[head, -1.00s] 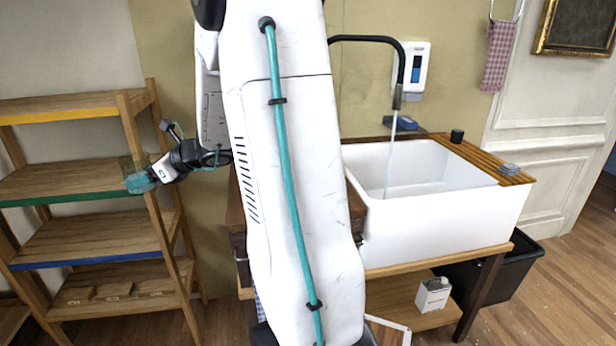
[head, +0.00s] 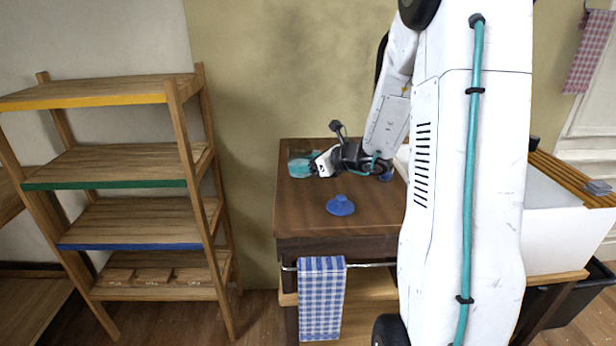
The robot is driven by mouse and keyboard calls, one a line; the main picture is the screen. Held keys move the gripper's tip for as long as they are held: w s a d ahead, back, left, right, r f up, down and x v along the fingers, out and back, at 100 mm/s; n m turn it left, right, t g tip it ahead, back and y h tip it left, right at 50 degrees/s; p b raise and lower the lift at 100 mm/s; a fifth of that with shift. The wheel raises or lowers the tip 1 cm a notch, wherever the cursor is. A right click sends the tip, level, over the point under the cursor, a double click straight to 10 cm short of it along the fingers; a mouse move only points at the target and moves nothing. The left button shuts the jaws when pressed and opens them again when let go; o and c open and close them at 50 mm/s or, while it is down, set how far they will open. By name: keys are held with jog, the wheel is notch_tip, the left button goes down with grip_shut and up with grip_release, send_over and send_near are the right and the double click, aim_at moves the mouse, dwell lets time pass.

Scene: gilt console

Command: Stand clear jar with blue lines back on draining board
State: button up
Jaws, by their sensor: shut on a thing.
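My gripper (head: 313,166) is shut on a clear jar (head: 300,156), seen at the left end of the dark wooden worktop. The jar looks glassy and faintly teal, partly covered by the fingers. Blue lines on it are too small to make out. Whether it touches the worktop or hangs just above it, I cannot tell. A slatted wooden draining board (head: 566,178) lies on the right side of the white sink, far to the right of my gripper and beyond my arm.
A blue round object (head: 340,206) lies on the worktop (head: 300,220) in front of my gripper. My arm hides much of the white sink (head: 560,235). A wooden shelf unit (head: 120,165) stands at left. A blue checked towel (head: 321,298) hangs from the worktop's front rail.

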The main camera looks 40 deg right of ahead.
aim_at(311, 175)
jog(key=shift+f, duration=1.85)
jog(key=shift+f, duration=0.1)
jog(key=o, duration=1.2)
jog(key=shift+o, duration=0.2)
